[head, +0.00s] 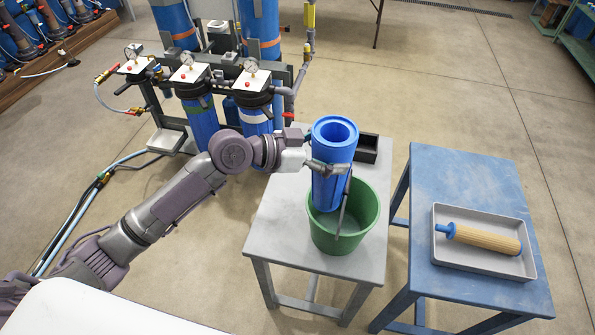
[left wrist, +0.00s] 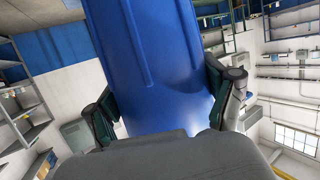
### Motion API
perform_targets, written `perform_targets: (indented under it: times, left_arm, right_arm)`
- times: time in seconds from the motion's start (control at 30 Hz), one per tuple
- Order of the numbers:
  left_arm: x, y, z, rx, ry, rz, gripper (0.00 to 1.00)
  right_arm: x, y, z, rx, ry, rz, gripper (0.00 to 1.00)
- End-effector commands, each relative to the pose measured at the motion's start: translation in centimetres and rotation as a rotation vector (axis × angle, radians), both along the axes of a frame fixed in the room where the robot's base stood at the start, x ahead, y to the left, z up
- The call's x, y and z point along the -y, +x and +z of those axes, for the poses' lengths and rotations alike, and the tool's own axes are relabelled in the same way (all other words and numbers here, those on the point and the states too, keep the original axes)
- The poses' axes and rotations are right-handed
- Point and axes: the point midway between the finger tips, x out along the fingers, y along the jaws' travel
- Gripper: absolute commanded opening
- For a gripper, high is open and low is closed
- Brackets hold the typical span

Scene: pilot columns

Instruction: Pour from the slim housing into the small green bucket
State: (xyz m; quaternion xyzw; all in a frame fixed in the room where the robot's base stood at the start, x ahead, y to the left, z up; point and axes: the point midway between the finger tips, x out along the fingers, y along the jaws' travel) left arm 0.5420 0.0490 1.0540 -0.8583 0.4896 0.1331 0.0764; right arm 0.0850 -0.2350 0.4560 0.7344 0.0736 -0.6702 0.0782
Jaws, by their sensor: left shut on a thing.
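The slim housing (head: 328,186) is a blue open-topped cylinder in the head view. It stands nearly upright, with its mouth at the top, over the small green bucket (head: 366,222) on the grey table. Its lower end is hidden behind the bucket's rim, so I cannot tell whether it touches the bucket. My left gripper (head: 335,172) is shut on the housing around its side. In the left wrist view the housing (left wrist: 157,60) fills the middle, between the two fingers of the gripper (left wrist: 165,105). My right gripper does not show.
The grey table (head: 284,225) also bears a black open box (head: 367,150) behind the bucket. A blue table (head: 470,170) at right holds a grey tray (head: 470,262) with a tan filter cartridge (head: 487,240). A filter rack (head: 215,85) stands behind my left arm.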

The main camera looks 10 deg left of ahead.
Motion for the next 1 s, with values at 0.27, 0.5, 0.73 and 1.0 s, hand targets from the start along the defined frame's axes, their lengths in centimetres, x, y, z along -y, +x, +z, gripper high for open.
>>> perform_targets:
  times: [0.27,0.5,0.73,1.0]
  left_arm:
    - [-1.8,-1.0,1.4,0.003,-0.002,0.001,0.26]
    - [-3.5,-2.0,2.5,0.001,-0.002,0.001,0.26]
    - [-4.3,-2.5,3.1,0.002,-0.003,0.0,0.26]
    - [-4.3,-2.5,3.1,0.001,-0.003,-0.001,0.26]
  right_arm:
    - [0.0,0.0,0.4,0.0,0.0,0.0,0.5]
    - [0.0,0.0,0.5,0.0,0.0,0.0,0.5]
    - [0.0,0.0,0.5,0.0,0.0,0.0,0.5]
    - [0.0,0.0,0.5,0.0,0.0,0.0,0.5]
